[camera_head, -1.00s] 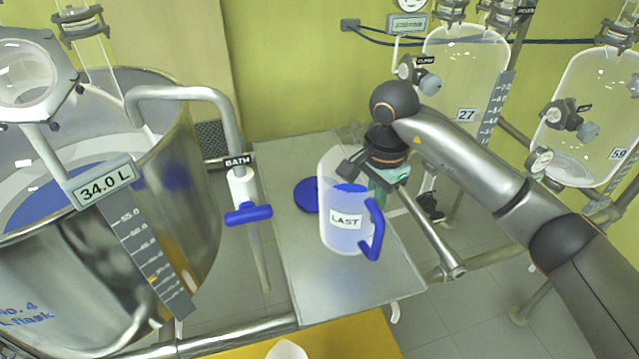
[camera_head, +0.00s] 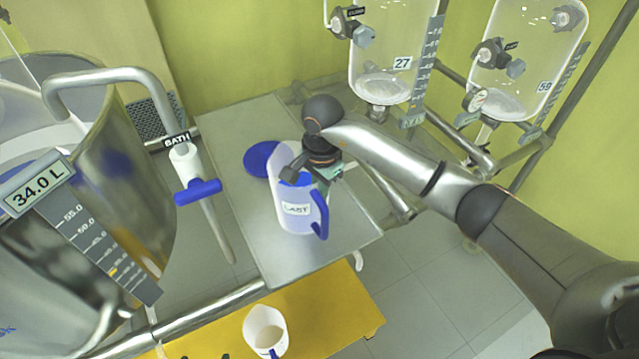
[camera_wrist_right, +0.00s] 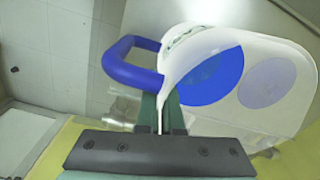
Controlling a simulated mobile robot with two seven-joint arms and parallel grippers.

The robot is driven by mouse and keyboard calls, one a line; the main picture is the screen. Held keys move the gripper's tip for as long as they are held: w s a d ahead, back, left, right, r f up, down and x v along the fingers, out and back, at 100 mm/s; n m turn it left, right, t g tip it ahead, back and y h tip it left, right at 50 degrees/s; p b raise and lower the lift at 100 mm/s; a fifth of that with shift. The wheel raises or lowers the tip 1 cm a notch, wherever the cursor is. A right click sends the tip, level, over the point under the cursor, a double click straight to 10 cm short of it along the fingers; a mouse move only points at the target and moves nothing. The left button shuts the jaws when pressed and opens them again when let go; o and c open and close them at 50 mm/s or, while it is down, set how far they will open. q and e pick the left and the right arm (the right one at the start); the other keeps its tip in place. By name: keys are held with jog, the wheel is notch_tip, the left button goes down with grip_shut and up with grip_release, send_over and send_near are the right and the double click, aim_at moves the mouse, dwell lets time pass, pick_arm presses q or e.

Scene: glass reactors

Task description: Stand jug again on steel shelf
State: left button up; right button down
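The clear jug (camera_head: 280,215) has a "LAST" label, a blue handle and blue liquid inside. In the head view it is upright over the steel shelf (camera_head: 345,225); I cannot tell whether its base touches the surface. My right gripper (camera_head: 303,172) comes from the right and is at the jug's rim. In the right wrist view, my right gripper (camera_wrist_right: 168,115) has its green fingers closed on the jug's wall beside the handle (camera_wrist_right: 120,65). The jug's mouth also shows there, with the blue liquid (camera_wrist_right: 210,78). My left gripper is not in view.
A blue disc (camera_head: 260,158) lies on the shelf behind the jug. The steel bath (camera_head: 130,200), with its blue-handled tap (camera_head: 198,192), stands left. Glass vessels (camera_head: 385,60) hang behind. A white jug (camera_head: 262,328) stands on the lower yellow surface (camera_head: 340,315). The shelf's front is clear.

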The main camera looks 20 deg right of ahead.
jog(key=shift+w, duration=0.1)
jog(key=c, duration=1.5)
grip_release()
jog(key=shift+f, duration=0.25)
jog(key=o, duration=0.4)
jog(key=shift+r, duration=0.1)
jog(key=shift+r, duration=0.25)
jog(key=r, duration=0.4)
jog(key=r+b, duration=0.1)
jog(key=r, duration=0.6)
jog(key=shift+s+d+r, duration=0.1)
jog(key=shift+s+r, duration=0.15)
jog(key=shift+r, duration=0.1)
